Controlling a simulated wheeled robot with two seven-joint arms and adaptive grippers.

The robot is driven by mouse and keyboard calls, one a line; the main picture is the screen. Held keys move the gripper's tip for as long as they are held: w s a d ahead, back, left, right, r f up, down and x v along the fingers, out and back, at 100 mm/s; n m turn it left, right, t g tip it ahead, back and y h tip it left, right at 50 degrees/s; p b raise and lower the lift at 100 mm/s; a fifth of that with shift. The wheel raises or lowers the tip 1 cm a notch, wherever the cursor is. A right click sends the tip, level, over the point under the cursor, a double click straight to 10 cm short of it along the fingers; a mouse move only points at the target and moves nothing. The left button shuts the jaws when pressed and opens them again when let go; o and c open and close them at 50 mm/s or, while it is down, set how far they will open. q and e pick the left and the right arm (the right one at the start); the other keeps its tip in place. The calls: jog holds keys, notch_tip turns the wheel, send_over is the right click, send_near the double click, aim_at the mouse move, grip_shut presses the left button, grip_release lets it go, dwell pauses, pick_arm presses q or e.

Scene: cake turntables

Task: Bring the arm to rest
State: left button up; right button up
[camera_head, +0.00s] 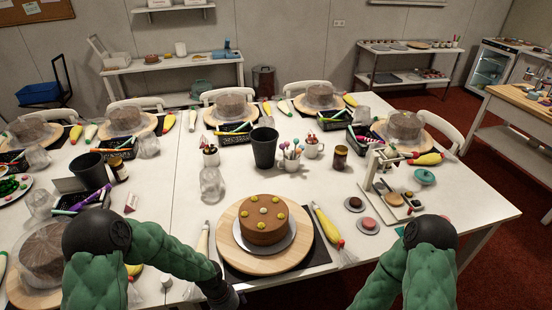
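My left arm (155,255) comes in from the lower left, bends at a dark joint and runs right to a dark wrist part (222,296) at the bottom edge. Its gripper fingers do not show. My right arm (405,275) is at the lower right, with a dark joint at its top. Its gripper is out of view. A brown cake (264,226) with several yellow dots stands on a white board on a round wooden turntable (236,255), between my two arms. The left wrist part is at the turntable's lower left in the picture.
A white table bears more turntables with covered cakes (231,107), a dark cup (264,147), a glass jar (211,186) and a small stand (384,172). Piping bags (327,222) flank the near turntable. A wooden-topped counter (525,108) stands at right. Red floor lies beyond the table.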

pick_arm(q)
jog(key=s+d+f+n+t+h, duration=0.1)
jog(key=s+d+f, duration=0.2)
jog(key=s+f, duration=0.5)
jog(key=shift+s+n+t, duration=0.3)
jog(key=shift+s, duration=0.65)
jog(key=shift+d, duration=0.15)
